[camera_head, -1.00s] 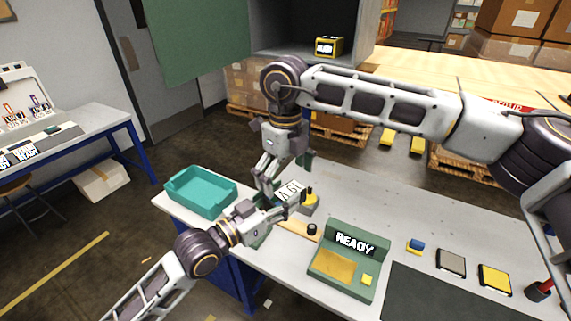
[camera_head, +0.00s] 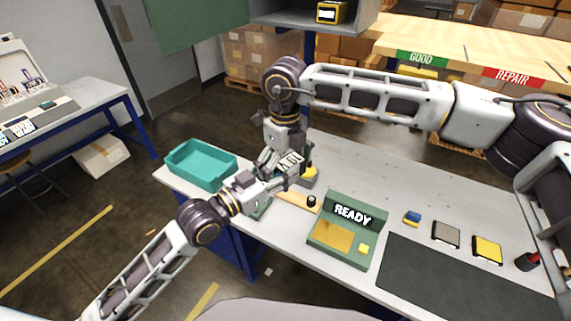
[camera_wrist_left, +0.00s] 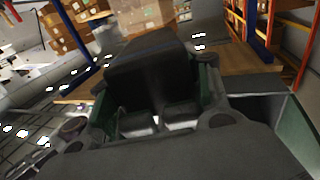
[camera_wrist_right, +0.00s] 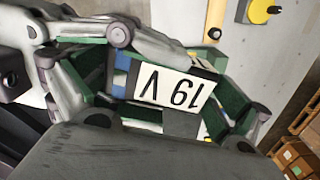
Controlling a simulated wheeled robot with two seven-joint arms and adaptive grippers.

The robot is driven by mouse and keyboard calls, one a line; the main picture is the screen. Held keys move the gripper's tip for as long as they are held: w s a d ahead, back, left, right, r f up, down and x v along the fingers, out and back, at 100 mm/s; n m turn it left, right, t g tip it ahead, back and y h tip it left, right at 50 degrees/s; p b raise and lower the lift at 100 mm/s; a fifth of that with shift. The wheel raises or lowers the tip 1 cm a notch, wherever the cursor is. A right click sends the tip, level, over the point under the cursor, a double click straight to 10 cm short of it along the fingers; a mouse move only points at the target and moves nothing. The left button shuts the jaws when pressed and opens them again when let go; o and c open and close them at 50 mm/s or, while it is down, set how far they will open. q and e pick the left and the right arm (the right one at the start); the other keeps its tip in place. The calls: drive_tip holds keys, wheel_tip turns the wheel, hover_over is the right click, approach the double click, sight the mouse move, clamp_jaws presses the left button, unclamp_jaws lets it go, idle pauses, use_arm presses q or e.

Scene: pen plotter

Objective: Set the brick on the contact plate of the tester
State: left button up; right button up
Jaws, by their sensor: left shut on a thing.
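The brick, a dark block with a white label reading "19 V" (camera_wrist_right: 172,88), is held above the table in the head view (camera_head: 291,160). My left gripper (camera_head: 279,177) is shut on it; the left wrist view shows its dark body (camera_wrist_left: 152,68) between the green finger pads. My right gripper (camera_wrist_right: 168,100) is at the brick from above, fingers on either side; it looks open, though contact is hard to judge. The green tester (camera_head: 344,247) shows "READY" and has a bare gold contact plate (camera_head: 331,236), right of and nearer than the brick.
A teal tray (camera_head: 200,165) stands at the table's left end. A wooden board with a black knob (camera_head: 312,201) lies left of the tester. A blue-yellow piece (camera_head: 412,218), two small square pads (camera_head: 446,233) and a dark mat (camera_head: 450,278) lie to the right.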

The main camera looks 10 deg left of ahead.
drive_tip(key=c, duration=0.7)
use_arm(q)
drive_tip(key=o, duration=1.3)
use_arm(e)
drive_tip(key=shift+c, duration=0.7)
